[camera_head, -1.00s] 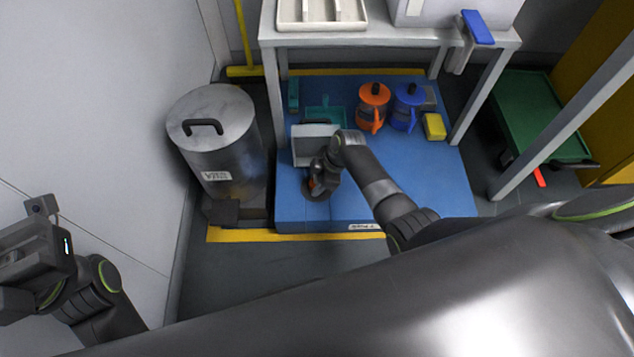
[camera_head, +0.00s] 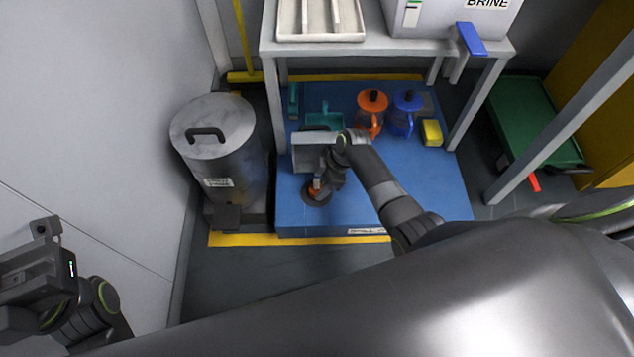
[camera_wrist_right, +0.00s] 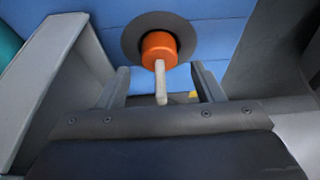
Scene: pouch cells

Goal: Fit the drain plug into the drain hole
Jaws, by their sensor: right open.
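The orange drain plug (camera_wrist_right: 160,48) with its pale upright tab sits within the dark round drain ring (camera_wrist_right: 132,38) on the blue platform. It looks seated in the hole, but its depth is hard to judge. In the head view the plug (camera_head: 315,185) shows as a small orange patch over the dark ring (camera_head: 317,199). My right gripper (camera_wrist_right: 160,80) is open, its two fingers on either side of the tab and apart from it. My left gripper (camera_head: 25,285) is at the far left, away from the platform; its jaws cannot be made out.
An orange jug (camera_head: 370,112), a blue jug (camera_head: 404,115), a yellow block (camera_head: 431,132) and a teal dustpan (camera_head: 324,116) are behind. A metal bin (camera_head: 220,150) stands left.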

